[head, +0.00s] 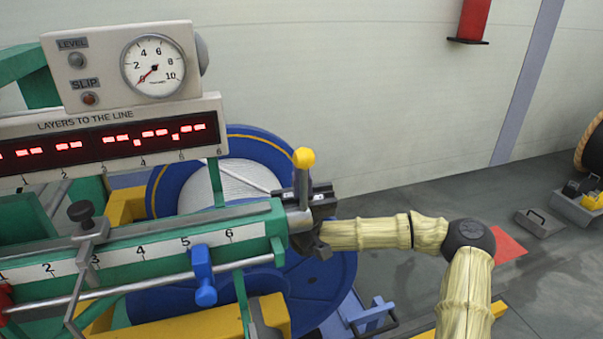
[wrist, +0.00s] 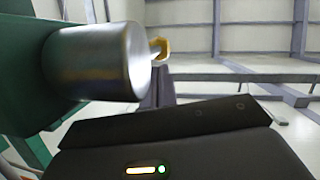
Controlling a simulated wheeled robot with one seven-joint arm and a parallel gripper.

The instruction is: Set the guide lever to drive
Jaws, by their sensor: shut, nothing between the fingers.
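The guide lever (head: 304,180) is a grey rod with a yellow knob (head: 304,158), standing nearly upright at the right end of the green guide beam (head: 150,253). A dark block with small white labels (head: 320,197) sits beside it; I cannot read the labels. My gripper (head: 308,243) is shut and empty, just below the lever at the beam's end. Its fingertips are hard to make out, and I cannot tell whether they touch anything. In the wrist view a metal cylinder (wrist: 95,62) is close by, with the yellow knob (wrist: 160,47) partly hidden behind it.
A panel with a dial (head: 153,66) and a red-lit display (head: 110,142) stand above the beam at left. A blue reel (head: 330,275) is behind the beam. A blue clamp (head: 203,275) hangs on the rail below. Open floor (head: 420,215) lies to the right.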

